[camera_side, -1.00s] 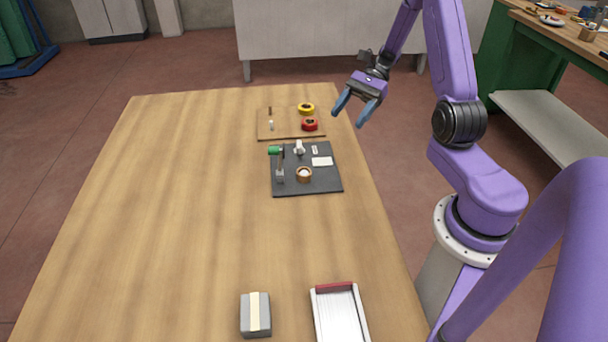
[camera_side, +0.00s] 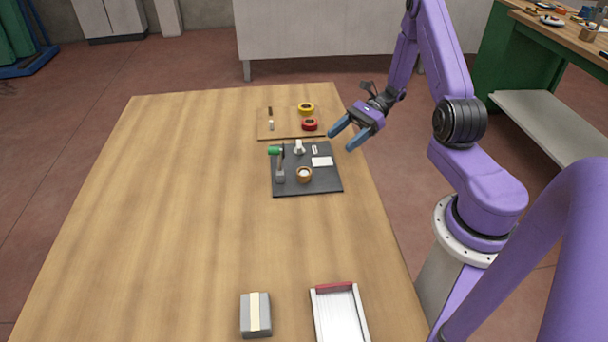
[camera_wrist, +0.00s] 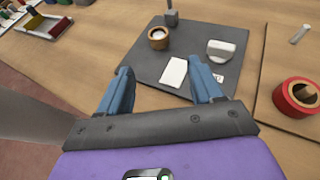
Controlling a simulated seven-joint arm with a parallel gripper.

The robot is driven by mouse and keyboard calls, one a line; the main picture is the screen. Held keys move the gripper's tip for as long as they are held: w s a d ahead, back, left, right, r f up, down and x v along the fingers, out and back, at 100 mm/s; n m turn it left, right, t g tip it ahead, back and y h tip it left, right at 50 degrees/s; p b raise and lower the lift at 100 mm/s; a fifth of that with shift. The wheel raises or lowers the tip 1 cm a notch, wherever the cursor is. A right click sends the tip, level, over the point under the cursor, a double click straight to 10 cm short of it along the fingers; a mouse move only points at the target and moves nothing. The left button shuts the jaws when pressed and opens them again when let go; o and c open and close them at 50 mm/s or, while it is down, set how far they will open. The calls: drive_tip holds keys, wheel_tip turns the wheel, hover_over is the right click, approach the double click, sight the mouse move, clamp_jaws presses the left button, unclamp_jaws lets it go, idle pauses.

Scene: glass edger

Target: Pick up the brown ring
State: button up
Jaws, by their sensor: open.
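The brown ring (camera_side: 304,173) sits on the dark grey mat (camera_side: 308,187), near the mat's front middle, with something white inside it. In the wrist view the brown ring (camera_wrist: 158,38) is on the mat's left part, beyond my fingertips. My gripper (camera_side: 342,139) is open and empty, above the right edge of the table beside the mat, apart from the ring. In the wrist view both blue fingers of my gripper (camera_wrist: 160,82) show with a clear gap between them.
The mat also holds a green-and-grey tool (camera_side: 278,163), a white piece (camera_side: 299,147) and a white card (camera_side: 322,161). A board behind carries a red ring (camera_side: 310,124) and a yellow ring (camera_side: 306,108). A grey block (camera_side: 248,316) and a tray (camera_side: 338,288) stand at the front.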

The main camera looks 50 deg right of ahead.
approach(305, 172)
drive_tip(key=x, duration=0.3)
drive_tip(key=shift+w+f, duration=0.1)
drive_tip(key=shift+f, duration=0.05)
drive_tip(key=shift+x, duration=2.8)
drive_tip(key=c, duration=1.1)
